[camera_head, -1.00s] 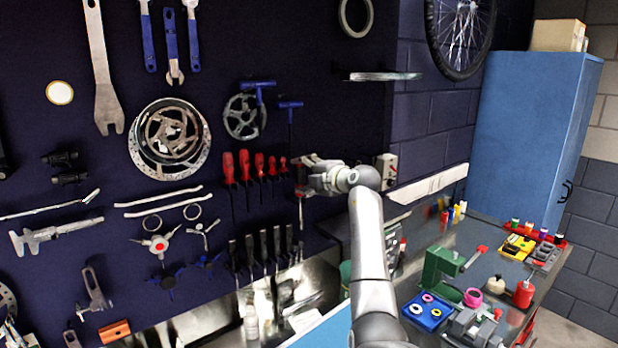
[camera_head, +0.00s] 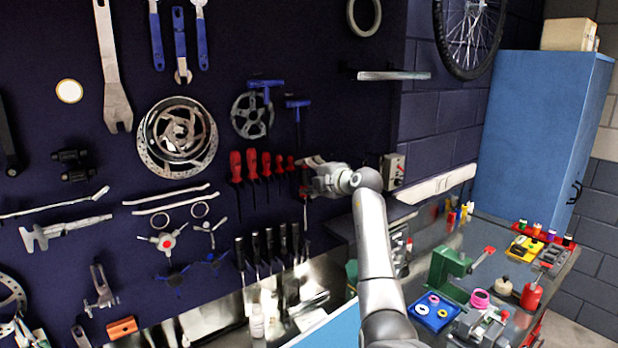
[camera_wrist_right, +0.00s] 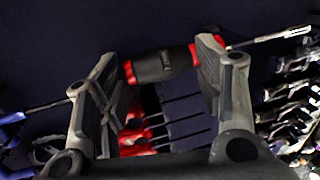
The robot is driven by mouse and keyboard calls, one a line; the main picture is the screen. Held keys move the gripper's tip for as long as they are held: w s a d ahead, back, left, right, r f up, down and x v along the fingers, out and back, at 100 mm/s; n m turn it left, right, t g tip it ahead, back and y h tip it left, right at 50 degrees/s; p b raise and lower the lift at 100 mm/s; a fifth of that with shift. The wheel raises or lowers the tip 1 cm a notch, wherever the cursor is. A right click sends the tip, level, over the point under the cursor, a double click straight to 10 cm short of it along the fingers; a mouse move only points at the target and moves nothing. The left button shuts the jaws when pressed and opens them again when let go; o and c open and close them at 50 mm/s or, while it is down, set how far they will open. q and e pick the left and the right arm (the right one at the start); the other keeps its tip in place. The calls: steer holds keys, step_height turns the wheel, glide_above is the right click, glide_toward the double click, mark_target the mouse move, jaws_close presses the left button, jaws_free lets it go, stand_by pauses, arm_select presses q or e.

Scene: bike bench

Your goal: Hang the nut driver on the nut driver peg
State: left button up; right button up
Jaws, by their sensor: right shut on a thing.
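My right gripper (camera_head: 308,180) is close to the dark tool wall, just right of a row of red-handled screwdrivers (camera_head: 252,162). It is shut on the nut driver (camera_head: 305,214), whose thin shaft points down below the fingers. In the right wrist view the gripper (camera_wrist_right: 160,78) has the nut driver's black and red handle (camera_wrist_right: 165,65) between its fingers, with the metal shaft (camera_wrist_right: 268,38) running out to the right. I cannot make out the nut driver peg; the gripper may cover it. My left gripper is not in view.
Blue T-handle tools (camera_head: 297,103) hang above the gripper. Black-handled tools (camera_head: 268,246) hang below and left. A wall shelf (camera_head: 393,75) and a switch box (camera_head: 393,170) are to the right. The bench below holds a green vise-like tool (camera_head: 447,270) and a blue tray (camera_head: 430,322).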

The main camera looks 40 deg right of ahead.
steer(key=o, duration=1.1)
steer(key=shift+o, duration=0.2)
steer(key=v, duration=1.2)
